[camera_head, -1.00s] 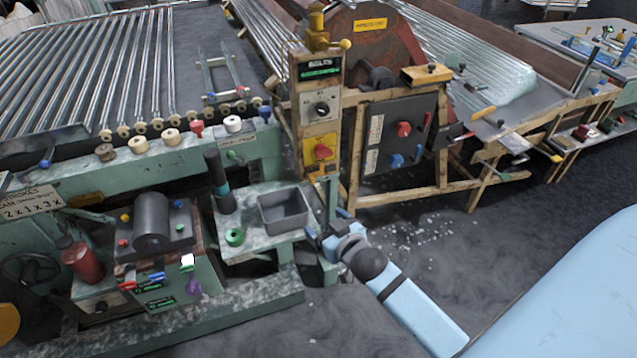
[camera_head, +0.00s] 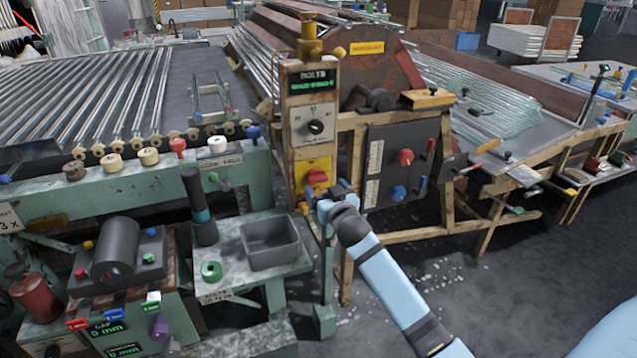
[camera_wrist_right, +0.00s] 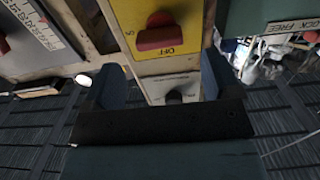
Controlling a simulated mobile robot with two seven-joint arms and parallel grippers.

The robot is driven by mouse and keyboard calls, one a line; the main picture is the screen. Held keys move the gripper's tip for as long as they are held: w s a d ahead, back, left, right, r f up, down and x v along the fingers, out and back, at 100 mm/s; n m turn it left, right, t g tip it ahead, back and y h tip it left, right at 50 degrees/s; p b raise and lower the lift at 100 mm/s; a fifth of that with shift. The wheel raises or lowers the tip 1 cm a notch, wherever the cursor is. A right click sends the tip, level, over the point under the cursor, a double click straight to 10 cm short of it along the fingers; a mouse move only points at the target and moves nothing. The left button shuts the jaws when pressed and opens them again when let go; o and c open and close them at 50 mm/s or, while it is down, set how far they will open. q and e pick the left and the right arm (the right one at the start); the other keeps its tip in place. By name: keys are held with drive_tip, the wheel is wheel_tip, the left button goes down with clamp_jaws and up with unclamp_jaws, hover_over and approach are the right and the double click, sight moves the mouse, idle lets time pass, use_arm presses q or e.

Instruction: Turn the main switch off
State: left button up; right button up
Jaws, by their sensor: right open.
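The main switch looks to be the red knob (camera_head: 317,177) on a yellow plate (camera_head: 314,163) low on the narrow control post. In the right wrist view, the red knob (camera_wrist_right: 157,34) has a wide grip bar, with OFF lettered on the yellow plate (camera_wrist_right: 165,62) beside it. My right gripper (camera_head: 328,196) is just below and in front of the knob in the head view. In the wrist view its two fingers stand apart (camera_wrist_right: 159,82), with nothing between them, and the knob lies beyond their tips. I see no contact. My left gripper is not in view.
A black dial (camera_head: 316,127) sits above the yellow plate. A dark panel (camera_head: 401,165) with red and blue knobs stands to the right in a wooden frame. A grey bin (camera_head: 270,262) and a green ring (camera_head: 211,271) are on the lower left bench.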

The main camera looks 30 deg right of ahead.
sight(320, 181)
drive_tip(key=x, duration=0.4)
drive_tip(key=shift+w+b, duration=0.3)
drive_tip(key=shift+b, duration=0.05)
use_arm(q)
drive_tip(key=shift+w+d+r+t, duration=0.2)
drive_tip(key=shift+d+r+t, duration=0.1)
use_arm(e)
drive_tip(key=shift+w+d, duration=0.2)
drive_tip(key=shift+w, duration=0.4)
drive_tip(key=c, duration=0.9)
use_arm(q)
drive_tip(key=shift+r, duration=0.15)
